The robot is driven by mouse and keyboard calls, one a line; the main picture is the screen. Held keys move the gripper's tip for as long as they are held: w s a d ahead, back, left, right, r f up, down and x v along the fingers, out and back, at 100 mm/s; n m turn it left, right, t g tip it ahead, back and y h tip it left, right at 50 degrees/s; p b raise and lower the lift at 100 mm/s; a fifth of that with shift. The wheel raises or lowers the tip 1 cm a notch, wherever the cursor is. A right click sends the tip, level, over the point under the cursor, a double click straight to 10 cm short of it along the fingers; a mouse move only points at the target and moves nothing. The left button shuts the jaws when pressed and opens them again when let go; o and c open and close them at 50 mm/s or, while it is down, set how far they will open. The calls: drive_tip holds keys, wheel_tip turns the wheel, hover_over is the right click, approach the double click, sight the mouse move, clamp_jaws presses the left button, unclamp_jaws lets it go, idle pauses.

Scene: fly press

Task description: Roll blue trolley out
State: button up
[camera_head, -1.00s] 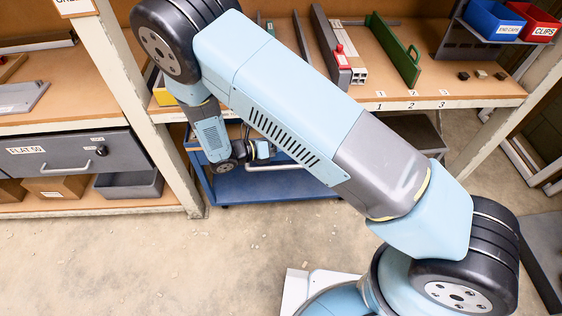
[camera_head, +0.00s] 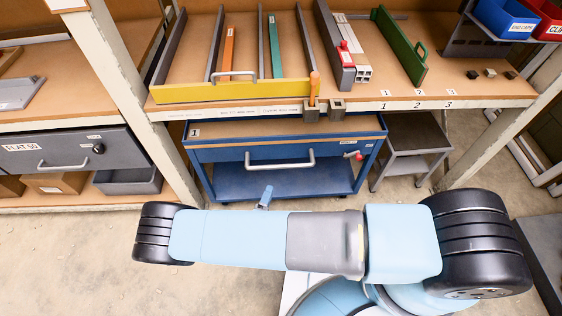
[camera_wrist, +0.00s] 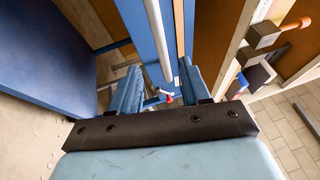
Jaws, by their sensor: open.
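The blue trolley (camera_head: 225,155) stands under the workbench, with a drawer-like front, a lower shelf and a light grey bar handle (camera_head: 280,165). A small red-ended lever (camera_head: 353,155) sits at its right front. My gripper is mostly hidden behind my arm in the head view; only a small blue part (camera_head: 265,197) shows below the handle. In the wrist view my gripper (camera_wrist: 162,88) is open, and the bar handle (camera_wrist: 157,38) appears in line with the gap between its fingers. I see no contact, and the depth between them is unclear.
The bench (camera_head: 470,102) above holds a yellow-fronted tray (camera_head: 230,91), a green plate (camera_head: 400,45) and blue and red bins. A grey step stand (camera_head: 415,140) is right of the trolley, and white bench posts stand on both sides. The floor in front is bare.

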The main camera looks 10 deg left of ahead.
drive_tip(key=x, duration=1.3)
drive_tip(key=shift+w, duration=0.4)
drive_tip(key=shift+r, duration=0.1)
drive_tip(key=shift+c, duration=0.2)
clamp_jaws()
